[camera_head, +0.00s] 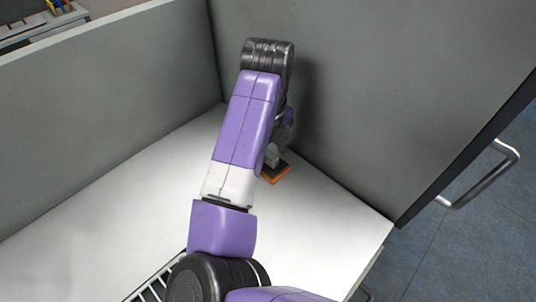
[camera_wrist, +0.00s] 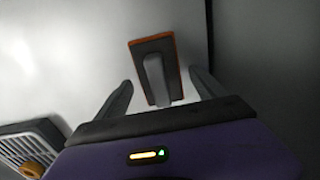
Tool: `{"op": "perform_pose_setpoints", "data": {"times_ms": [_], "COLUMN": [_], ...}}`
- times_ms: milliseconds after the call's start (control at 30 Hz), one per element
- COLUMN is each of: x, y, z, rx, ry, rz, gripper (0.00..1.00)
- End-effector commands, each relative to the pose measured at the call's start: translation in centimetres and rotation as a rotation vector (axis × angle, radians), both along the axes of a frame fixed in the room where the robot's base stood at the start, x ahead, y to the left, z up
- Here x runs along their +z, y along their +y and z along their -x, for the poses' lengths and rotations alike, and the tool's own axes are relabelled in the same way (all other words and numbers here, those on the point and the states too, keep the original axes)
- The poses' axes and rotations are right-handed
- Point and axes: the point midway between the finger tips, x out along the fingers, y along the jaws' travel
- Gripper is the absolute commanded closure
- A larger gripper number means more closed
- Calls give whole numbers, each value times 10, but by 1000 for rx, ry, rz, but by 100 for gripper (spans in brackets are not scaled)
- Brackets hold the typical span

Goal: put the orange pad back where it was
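The orange pad (camera_head: 274,174) lies on the white table top (camera_head: 110,215) near the grey back panel, partly hidden behind my arm. In the wrist view the pad (camera_wrist: 137,62) shows as a dark block with orange edges and a grey handle (camera_wrist: 157,82) on top. My gripper (camera_wrist: 160,82) is open, with one finger on each side of the handle and a gap on both sides. In the head view my gripper hangs over the pad and is mostly hidden by my arm.
Grey panels (camera_head: 95,115) wall in the table on the left and at the back (camera_head: 370,90). A slatted grey item with an orange knob (camera_wrist: 34,168) is at lower left in the wrist view. A metal handle (camera_head: 487,180) is at the right.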

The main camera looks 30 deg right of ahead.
Motion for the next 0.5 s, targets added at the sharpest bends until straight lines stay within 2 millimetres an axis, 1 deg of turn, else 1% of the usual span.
{"op": "perform_pose_setpoints", "data": {"times_ms": [267,367,467,500], "x": [3,11,27,35], "y": [0,1,1,1], "z": [0,-1,-1,-1], "rx": [0,-1,-1,-2], "ry": [-1,-3,-5,-4], "rz": [0,-1,-3,-3], "gripper": [20,20,20,20]}}
